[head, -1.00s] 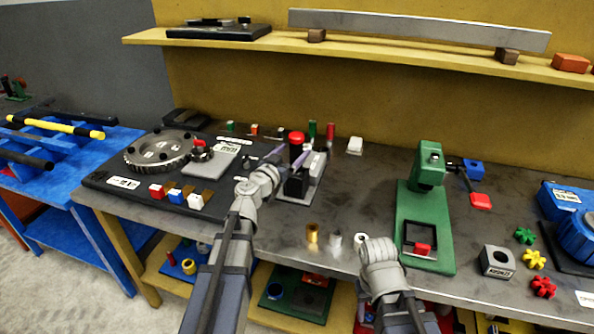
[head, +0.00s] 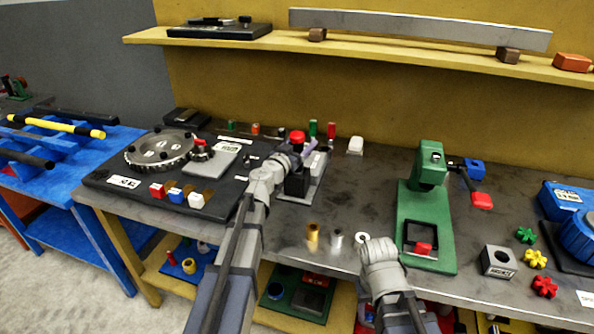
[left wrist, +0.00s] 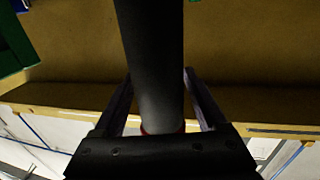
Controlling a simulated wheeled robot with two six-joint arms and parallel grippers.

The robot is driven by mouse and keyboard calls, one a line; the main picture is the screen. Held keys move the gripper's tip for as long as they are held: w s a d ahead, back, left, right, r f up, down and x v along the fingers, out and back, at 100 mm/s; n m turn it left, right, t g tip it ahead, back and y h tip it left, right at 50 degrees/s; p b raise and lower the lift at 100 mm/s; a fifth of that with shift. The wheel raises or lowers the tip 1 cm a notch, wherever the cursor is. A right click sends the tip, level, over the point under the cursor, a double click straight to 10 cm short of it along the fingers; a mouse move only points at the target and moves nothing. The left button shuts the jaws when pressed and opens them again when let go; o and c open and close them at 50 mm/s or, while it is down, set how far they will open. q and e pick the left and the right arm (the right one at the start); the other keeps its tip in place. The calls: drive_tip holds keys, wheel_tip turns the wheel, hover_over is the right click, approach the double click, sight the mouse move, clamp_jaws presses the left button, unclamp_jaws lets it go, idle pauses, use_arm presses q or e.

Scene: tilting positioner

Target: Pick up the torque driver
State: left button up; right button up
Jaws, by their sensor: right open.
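The torque driver, which I take to be the dark upright tool with a red top (head: 297,137), stands in a black holder (head: 298,183) on the bench. My left gripper (head: 297,150) is at its upper part, with purple fingers to either side. In the left wrist view a thick black cylinder (left wrist: 152,60) with a red ring at its lower end runs between the spread fingers of my left gripper (left wrist: 158,85). Gaps show beside it near the finger bases; contact at the tips is unclear. My right gripper (head: 379,250) is low over the front bench edge, open, its fingertips hidden.
A black board with a gear (head: 160,148) and small coloured blocks lies left of the holder. A green press (head: 426,210) stands to the right. Brass and steel cylinders (head: 312,233) stand near the front edge. A yellow shelf (head: 400,53) runs above the bench.

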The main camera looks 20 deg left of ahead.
use_arm(q)
clamp_jaws()
idle(0.4)
